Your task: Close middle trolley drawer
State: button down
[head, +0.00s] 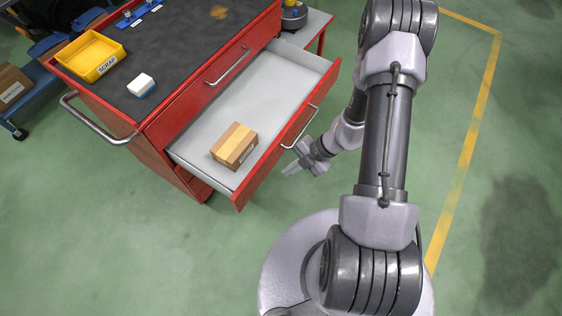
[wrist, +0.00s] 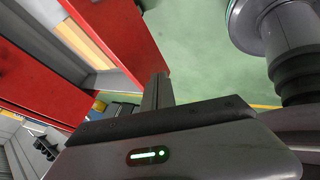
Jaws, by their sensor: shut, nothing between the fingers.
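The red trolley (head: 158,128) stands at the upper left in the head view. Its middle drawer (head: 290,78) is pulled well out below a shut upper drawer. The open drawer has a grey inside, a red front and a silver bar handle (head: 300,127). A cardboard box (head: 234,146) sits in it near the front left corner. My gripper (head: 291,170) is shut and empty, just outside the drawer front, low and to the right of the handle's lower end. In the wrist view, the shut fingers (wrist: 157,92) point past red panels; contact cannot be told.
A yellow SCRAP bin (head: 90,56) and a small white-and-blue block (head: 141,85) are on the trolley's dark top. A side handle (head: 92,120) sticks out at left. A blue cart (head: 38,75) stands farther left. Green floor in front of the drawer is clear.

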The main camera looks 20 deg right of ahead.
jog(key=shift+w+a+f+b, duration=0.7)
jog(key=shift+a+f, duration=0.25)
jog(key=shift+a, duration=0.2)
jog(key=shift+w+a+f+b, duration=0.65)
jog(key=shift+w+a+f, duration=0.1)
jog(key=shift+a+f, duration=0.3)
jog(key=shift+w+a+f+b, duration=0.7)
jog(key=shift+a+f, duration=0.2)
jog(key=shift+a, duration=0.3)
